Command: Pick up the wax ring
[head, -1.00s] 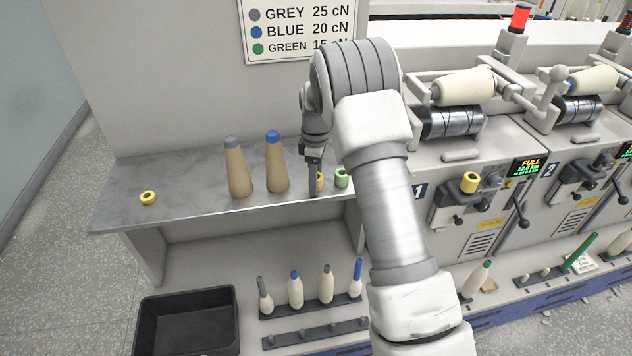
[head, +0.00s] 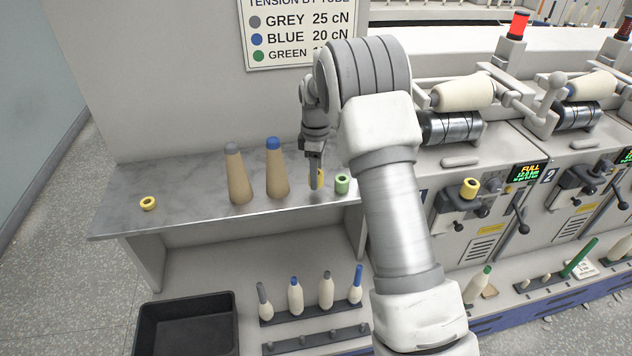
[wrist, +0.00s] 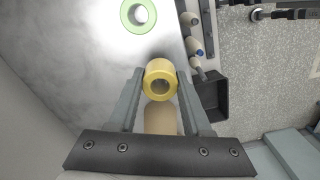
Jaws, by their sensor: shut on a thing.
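A yellow wax ring (wrist: 160,66) is held between the two fingers of my gripper (wrist: 160,80) in the wrist view. In the head view, a strip of the yellow ring (head: 321,178) shows beside the fingers of my gripper (head: 316,186), which hide most of it. My gripper is shut on the ring and holds it just above the grey shelf, with a shadow beneath. A green ring (head: 342,184) stands on the shelf close to the right of my fingers; it also shows in the wrist view (wrist: 126,16).
Two brown cones, one grey-tipped (head: 238,180) and one blue-tipped (head: 277,175), stand left of my gripper. A black bin (head: 187,300) and pegged bobbins (head: 296,293) are below. Machines stand at right.

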